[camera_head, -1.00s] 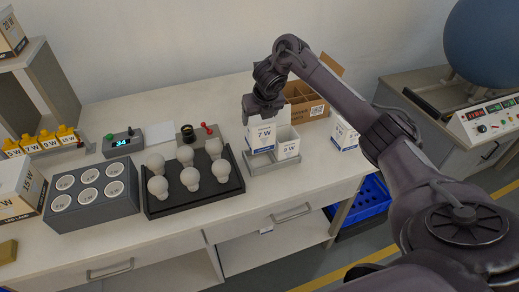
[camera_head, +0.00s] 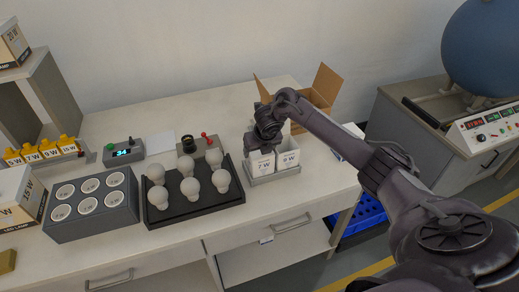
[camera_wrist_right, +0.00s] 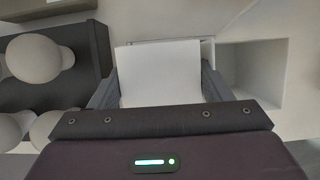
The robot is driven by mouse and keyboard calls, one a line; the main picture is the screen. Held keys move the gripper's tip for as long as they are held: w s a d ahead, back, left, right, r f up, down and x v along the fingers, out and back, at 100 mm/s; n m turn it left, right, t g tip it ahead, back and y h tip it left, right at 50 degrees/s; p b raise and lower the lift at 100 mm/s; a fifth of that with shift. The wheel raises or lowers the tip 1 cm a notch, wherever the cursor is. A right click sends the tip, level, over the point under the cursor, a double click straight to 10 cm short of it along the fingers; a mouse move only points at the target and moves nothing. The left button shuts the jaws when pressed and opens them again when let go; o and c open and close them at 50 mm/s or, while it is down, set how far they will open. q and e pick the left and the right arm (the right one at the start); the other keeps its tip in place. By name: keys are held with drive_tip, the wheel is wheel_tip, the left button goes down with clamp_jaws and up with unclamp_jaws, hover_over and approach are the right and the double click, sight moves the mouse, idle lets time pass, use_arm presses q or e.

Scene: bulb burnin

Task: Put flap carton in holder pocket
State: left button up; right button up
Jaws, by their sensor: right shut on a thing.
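The white 7 W flap carton (camera_head: 261,164) is in my right gripper (camera_head: 264,146), which is shut on it from above. The carton is upright and low in the left part of the grey holder (camera_head: 275,178). I cannot tell whether its bottom touches the pocket floor. An open-topped 9 W carton (camera_head: 288,160) stands right beside it in the holder. In the right wrist view the held carton (camera_wrist_right: 160,72) is a pale block between the fingers (camera_wrist_right: 160,90), with the open 9 W carton (camera_wrist_right: 252,72) to its right. My left gripper is out of view.
A black tray (camera_head: 182,213) with several bulbs stands just left of the holder. A brown carton box (camera_head: 322,88) with raised flaps is behind it. Another white carton (camera_head: 347,151) stands right of the holder, partly behind my arm. A grey socket block (camera_head: 92,232) is further left.

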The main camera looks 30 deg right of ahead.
drive_tip(key=shift+s+a+f+b, duration=0.15)
drive_tip(key=shift+s+f+b, duration=0.1)
drive_tip(key=shift+f+b, duration=0.4)
drive_tip(key=o, duration=1)
drive_tip(key=shift+f, duration=0.1)
drive_tip(key=shift+c, duration=0.2)
drive_tip(key=o, duration=0.4)
drive_tip(key=shift+s+a, duration=0.1)
drive_tip(key=shift+a, duration=0.05)
drive_tip(key=shift+c, duration=0.2)
drive_tip(key=shift+p, duration=0.3)
drive_tip(key=shift+r, duration=0.3)
drive_tip(key=v, duration=0.6)
drive_tip(key=d+p+v, duration=0.1)
drive_tip(key=v, duration=0.2)
drive_tip(key=shift+r, duration=0.55)
drive_tip(key=shift+p+v, duration=1)
drive_tip(key=shift+v, duration=0.25)
drive_tip(key=shift+w+a, duration=0.2)
drive_tip(key=shift+w, duration=0.05)
